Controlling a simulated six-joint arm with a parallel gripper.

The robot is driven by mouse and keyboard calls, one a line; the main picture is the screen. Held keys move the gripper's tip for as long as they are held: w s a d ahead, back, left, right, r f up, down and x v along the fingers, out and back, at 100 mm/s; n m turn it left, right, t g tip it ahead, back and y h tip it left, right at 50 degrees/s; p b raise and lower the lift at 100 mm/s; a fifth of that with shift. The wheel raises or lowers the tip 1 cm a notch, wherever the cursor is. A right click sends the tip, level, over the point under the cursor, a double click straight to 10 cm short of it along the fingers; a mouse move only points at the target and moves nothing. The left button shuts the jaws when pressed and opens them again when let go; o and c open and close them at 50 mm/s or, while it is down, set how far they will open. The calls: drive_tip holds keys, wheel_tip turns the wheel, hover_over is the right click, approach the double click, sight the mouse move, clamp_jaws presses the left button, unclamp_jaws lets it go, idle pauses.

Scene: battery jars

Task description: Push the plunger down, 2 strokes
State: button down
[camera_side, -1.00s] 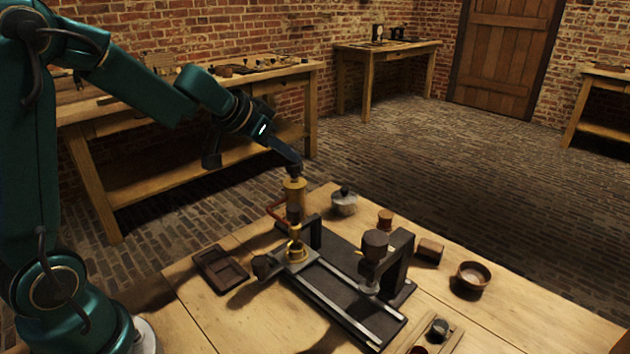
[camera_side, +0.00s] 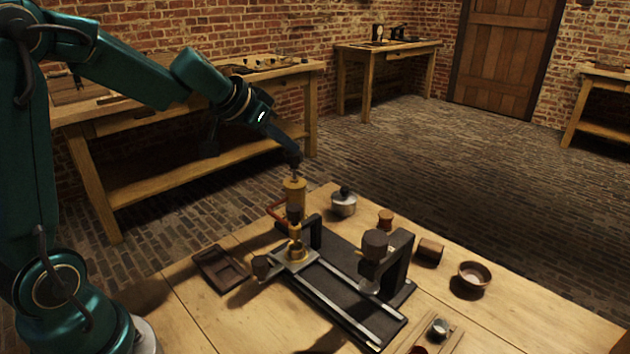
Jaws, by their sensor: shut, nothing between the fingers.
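A brass cylinder (camera_side: 295,192) stands upright at the left end of the dark base. A thin plunger rod (camera_side: 294,177) shows above its top. My gripper (camera_side: 294,164) is shut and empty, directly over the rod; I cannot tell whether its tip touches the plunger, whose upper end is hard to make out. A reddish curved handle or pipe (camera_side: 277,211) shows at the cylinder's left.
Rails (camera_side: 345,308) run along the dark base to a black frame (camera_side: 399,262) with a dark round knob (camera_side: 375,242). The front-left tabletop is clear.

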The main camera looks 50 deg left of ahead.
wheel_tip(320, 180, up, 2)
drive_tip(key=v, duration=1)
idle(0.4)
wheel_tip(320, 180, up, 2)
drive_tip(key=shift+r, duration=0.15)
idle(0.4)
hover_over(287, 156)
wheel_tip(287, 156, down, 8)
drive_tip(key=shift+r, duration=0.2)
drive_tip(key=shift+a+f, duration=0.1)
drive_tip(key=shift+f, duration=1.65)
